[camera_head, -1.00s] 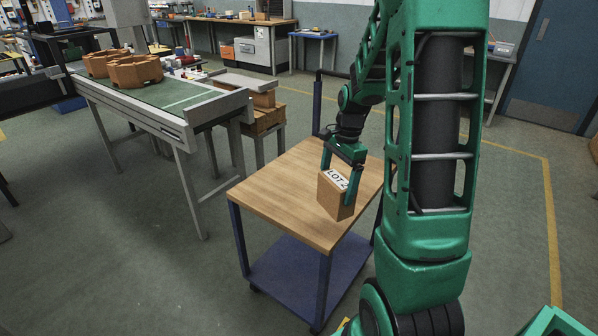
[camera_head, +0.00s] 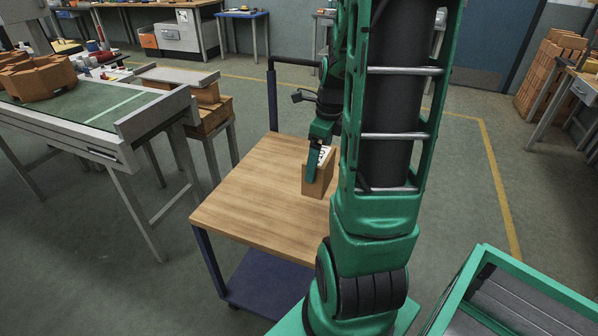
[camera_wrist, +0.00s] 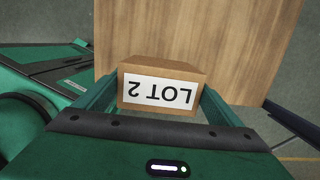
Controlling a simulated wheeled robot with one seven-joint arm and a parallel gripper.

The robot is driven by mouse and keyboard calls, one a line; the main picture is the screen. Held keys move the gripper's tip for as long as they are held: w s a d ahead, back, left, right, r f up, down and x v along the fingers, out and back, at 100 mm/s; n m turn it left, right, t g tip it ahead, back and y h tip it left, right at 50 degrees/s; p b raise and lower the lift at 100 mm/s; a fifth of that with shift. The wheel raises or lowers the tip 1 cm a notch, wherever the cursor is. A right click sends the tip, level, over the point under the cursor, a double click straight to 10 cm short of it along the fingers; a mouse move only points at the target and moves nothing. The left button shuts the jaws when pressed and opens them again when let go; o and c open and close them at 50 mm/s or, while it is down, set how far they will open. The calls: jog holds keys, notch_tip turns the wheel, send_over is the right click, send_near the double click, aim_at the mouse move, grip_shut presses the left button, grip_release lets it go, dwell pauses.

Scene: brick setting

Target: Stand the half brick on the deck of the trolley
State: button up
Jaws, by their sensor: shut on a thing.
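The half brick (camera_head: 321,177) is a tan block with a white "LOT 2" label on one face. It is upright between the fingers of my gripper (camera_head: 320,165), which is shut on it. In the wrist view the half brick (camera_wrist: 160,72) sits between both fingers of my gripper (camera_wrist: 157,98), its label towards the camera. The trolley (camera_head: 250,195) has a wooden deck and a blue frame. The brick is over the deck's right part; I cannot tell whether its base touches the wood. My arm hides the deck's right edge.
A conveyor table (camera_head: 90,130) with orange-brown blocks (camera_head: 40,80) stands at the left. The trolley's blue handle post (camera_head: 272,100) rises at the deck's far side. A green-framed bin (camera_head: 540,285) is at the lower right. The deck's left and middle are bare.

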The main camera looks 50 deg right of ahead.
jog(key=w+d+f, duration=0.6)
jog(key=d+f, duration=0.1)
jog(key=f, duration=0.3)
jog(key=shift+w+d+f, duration=0.15)
jog(key=shift+w+d, duration=0.2)
jog(key=shift+d, duration=0.05)
jog(key=shift+f, duration=0.1)
jog(key=o, duration=1.4)
jog(key=shift+c, duration=0.2)
